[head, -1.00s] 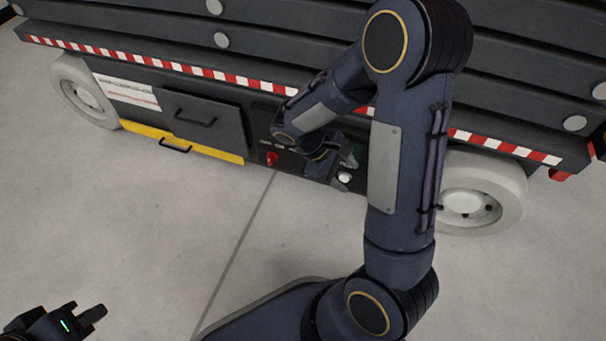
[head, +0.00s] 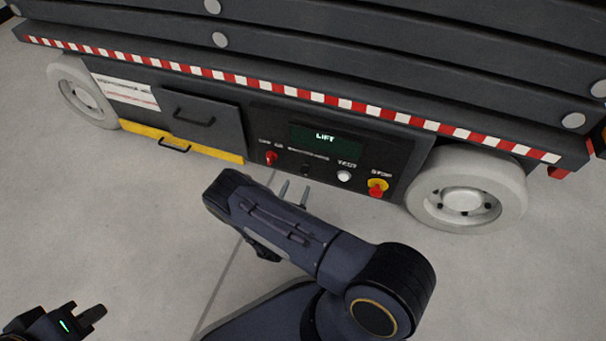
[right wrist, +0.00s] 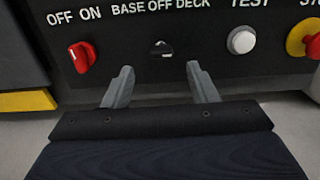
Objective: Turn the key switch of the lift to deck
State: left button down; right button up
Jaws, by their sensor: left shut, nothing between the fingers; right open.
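The lift's control panel (head: 330,155) has a dark display reading LIFT. The key switch (right wrist: 162,49) is a small dark knob under the label BASE OFF DECK in the right wrist view. In the head view the key switch (head: 306,170) is small and dark; its setting is too small to tell there. My right gripper (right wrist: 160,82) is open and empty, its two fingers pointing at the panel just below and either side of the key switch, apart from it. It shows in the head view (head: 293,192) in front of the panel. My left gripper (head: 98,312) is shut and empty at the lower left, far from the panel.
A red OFF/ON switch (right wrist: 82,56) is left of the key switch. A white TEST button (right wrist: 241,40) and a red and yellow STOP button (head: 377,188) are to its right. A wheel (head: 466,193) stands right of the panel. The floor in front is clear.

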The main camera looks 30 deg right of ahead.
aim_at(304, 174)
jog(key=b+x, duration=0.1)
jog(key=x, duration=0.4)
jog(key=shift+w+d+f+b, duration=0.1)
jog(key=shift+d+b, duration=0.15)
jog(key=shift+b, duration=0.1)
jog(key=shift+w+d, duration=0.5)
jog(key=c, duration=1)
jog(key=shift+m, duration=0.3)
jog(key=m, duration=0.4)
jog(key=shift+s, duration=0.1)
jog(key=shift+d+m, duration=0.1)
jog(key=shift+m, duration=2.1)
